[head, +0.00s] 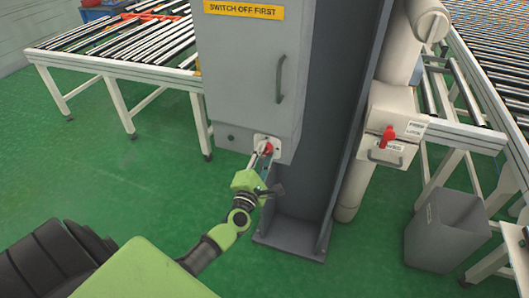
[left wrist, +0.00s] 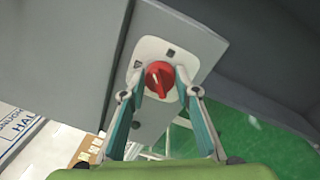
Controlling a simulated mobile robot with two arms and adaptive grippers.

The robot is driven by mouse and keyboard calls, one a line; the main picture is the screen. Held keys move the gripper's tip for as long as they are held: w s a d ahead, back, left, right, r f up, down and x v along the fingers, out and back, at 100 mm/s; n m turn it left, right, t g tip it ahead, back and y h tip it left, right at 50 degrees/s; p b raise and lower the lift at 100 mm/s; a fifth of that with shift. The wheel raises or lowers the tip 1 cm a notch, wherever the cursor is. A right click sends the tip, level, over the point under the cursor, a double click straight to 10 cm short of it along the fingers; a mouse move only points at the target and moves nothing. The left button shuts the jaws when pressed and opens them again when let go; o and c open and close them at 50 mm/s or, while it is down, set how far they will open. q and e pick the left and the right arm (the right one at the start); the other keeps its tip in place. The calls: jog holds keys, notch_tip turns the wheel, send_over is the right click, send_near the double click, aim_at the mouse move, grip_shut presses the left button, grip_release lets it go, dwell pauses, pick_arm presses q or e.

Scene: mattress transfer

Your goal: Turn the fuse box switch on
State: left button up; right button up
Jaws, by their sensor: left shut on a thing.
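The fuse box (head: 240,75) is a grey cabinet on a dark column, with a yellow "SWITCH OFF FIRST" label. Its red rotary switch (head: 268,148) sits on a white plate at the lower right of its front. My left gripper (head: 262,151) reaches up to the switch from below. In the left wrist view the red switch (left wrist: 159,80) lies between the fingertips of my left gripper (left wrist: 161,84), which are shut on its sides. My right gripper is not in view.
The dark column (head: 335,110) stands right of the fuse box. A smaller box (head: 390,152) with another red handle (head: 388,134) hangs further right. A grey bin (head: 447,232) stands on the green floor. Roller conveyors (head: 115,45) lie at both sides.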

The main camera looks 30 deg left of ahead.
pick_arm(q)
jog(key=m, duration=0.4)
jog(key=shift+f+m+p, duration=0.1)
jog(key=shift+m+p, duration=0.3)
jog(key=shift+c, duration=0.2)
jog(key=shift+f+m+h+p, duration=0.1)
jog(key=shift+m+h+p, duration=0.2)
jog(key=shift+m, duration=1.5)
jog(key=shift+o, duration=0.2)
jog(key=shift+m+t, duration=0.3)
jog(key=o, duration=1.1)
jog(key=v, duration=1.2)
